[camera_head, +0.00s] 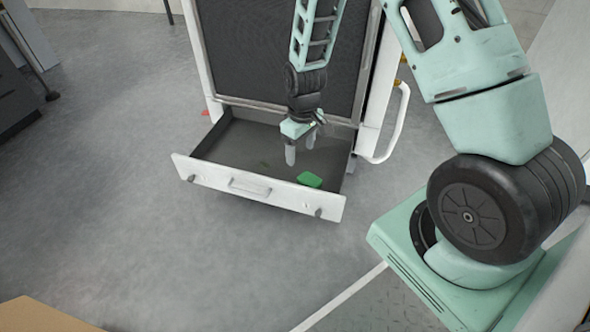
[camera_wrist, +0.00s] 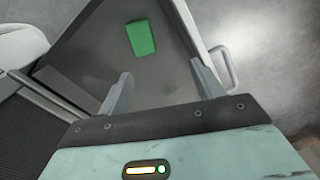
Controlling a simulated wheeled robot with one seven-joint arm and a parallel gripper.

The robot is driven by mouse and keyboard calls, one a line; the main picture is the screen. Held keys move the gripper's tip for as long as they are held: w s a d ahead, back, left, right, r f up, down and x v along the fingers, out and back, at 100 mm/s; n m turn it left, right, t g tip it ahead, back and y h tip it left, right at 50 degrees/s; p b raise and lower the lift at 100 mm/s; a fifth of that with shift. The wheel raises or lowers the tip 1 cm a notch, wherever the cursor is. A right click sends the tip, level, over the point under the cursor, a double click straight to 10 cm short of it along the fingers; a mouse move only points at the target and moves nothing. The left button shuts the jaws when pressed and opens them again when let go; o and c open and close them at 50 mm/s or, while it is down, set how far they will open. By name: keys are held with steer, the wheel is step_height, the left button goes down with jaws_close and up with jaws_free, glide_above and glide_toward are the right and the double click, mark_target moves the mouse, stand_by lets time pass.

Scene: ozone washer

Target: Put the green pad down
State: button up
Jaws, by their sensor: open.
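The green pad (camera_head: 310,179) lies on the floor of an open drawer (camera_head: 215,177), near the drawer's front right. In the wrist view the green pad (camera_wrist: 141,38) lies flat, ahead of the fingers and apart from them. My gripper (camera_head: 301,151) is over the drawer, pointing down, behind the pad in the head view. In the wrist view my gripper (camera_wrist: 160,88) has its two fingers spread wide with nothing between them. The drawer floor shows between the fingers.
The drawer pulls out from a tall white-framed cabinet with a dark mesh front (camera_head: 270,45). A white side handle (camera_head: 398,125) sticks out at its right. Grey floor (camera_head: 120,220) is clear to the left. A tan surface edge (camera_head: 40,315) shows at the lower left.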

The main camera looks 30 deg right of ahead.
steer(key=s+a+r+n, duration=0.1)
steer(key=s+a+r, duration=0.2)
steer(key=a+r, duration=0.6)
steer(key=s+a+r+n, duration=0.1)
steer(key=s+a+r, duration=0.5)
steer(key=s, duration=0.4)
steer(key=s+a+r+n, duration=0.2)
steer(key=s+a+r, duration=0.4)
steer(key=s, duration=0.5)
steer(key=shift+s, duration=0.25)
step_height(320, 180, up, 47)
steer(key=p, duration=4.6)
steer(key=shift+p, duration=0.35)
